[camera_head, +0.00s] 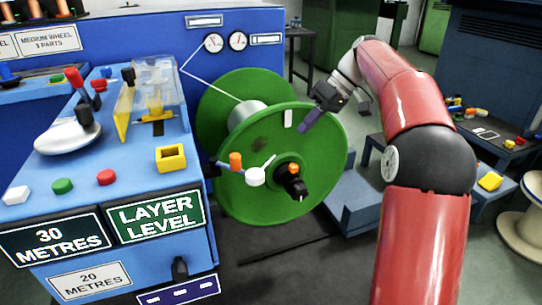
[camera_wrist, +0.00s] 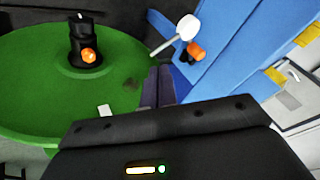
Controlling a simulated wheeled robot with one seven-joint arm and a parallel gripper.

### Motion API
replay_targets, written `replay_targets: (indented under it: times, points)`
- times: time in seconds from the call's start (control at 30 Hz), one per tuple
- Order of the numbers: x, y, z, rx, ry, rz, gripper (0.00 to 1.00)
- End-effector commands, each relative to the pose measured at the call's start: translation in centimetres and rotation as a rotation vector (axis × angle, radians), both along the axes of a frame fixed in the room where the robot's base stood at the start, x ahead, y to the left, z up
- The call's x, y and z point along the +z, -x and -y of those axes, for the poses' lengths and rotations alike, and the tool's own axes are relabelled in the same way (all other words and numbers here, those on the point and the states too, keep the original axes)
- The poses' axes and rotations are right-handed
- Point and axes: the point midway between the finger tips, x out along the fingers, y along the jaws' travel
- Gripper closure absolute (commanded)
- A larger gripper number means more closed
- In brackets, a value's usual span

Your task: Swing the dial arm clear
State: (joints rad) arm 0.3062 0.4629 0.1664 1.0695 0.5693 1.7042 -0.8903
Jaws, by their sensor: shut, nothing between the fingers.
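What looks like the dial arm is a white round dial (camera_head: 256,176) with a thin white stem, in front of the lower left of the green spool (camera_head: 318,160). An orange knob (camera_head: 236,160) sits on a dark bar beside it. In the wrist view the white dial (camera_wrist: 188,27) and orange knob (camera_wrist: 195,50) are beyond my fingertips, near the blue cabinet. My gripper (camera_head: 304,126) is in front of the spool's upper right face, above and to the right of the dial. In the wrist view its fingers (camera_wrist: 158,85) are shut and empty, apart from the dial.
A black hub with an orange knob (camera_head: 291,172) sticks out from the spool's centre. The blue machine (camera_head: 140,85) on the left carries a red lever (camera_head: 75,82), a yellow block (camera_head: 171,158) and several buttons. A low blue-grey platform (camera_head: 355,195) stands right of the spool.

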Motion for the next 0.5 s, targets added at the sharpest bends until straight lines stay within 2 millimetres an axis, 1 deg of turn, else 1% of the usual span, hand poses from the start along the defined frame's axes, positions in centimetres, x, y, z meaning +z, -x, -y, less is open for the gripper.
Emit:
replay_targets:
  times: [0.17, 0.5]
  points:
    - [-2.0, 0.1, -1.5, 0.003, -0.001, -0.001, 1.0]
    - [-7.7, 0.1, -5.9, 0.003, 0.0, -0.003, 1.0]
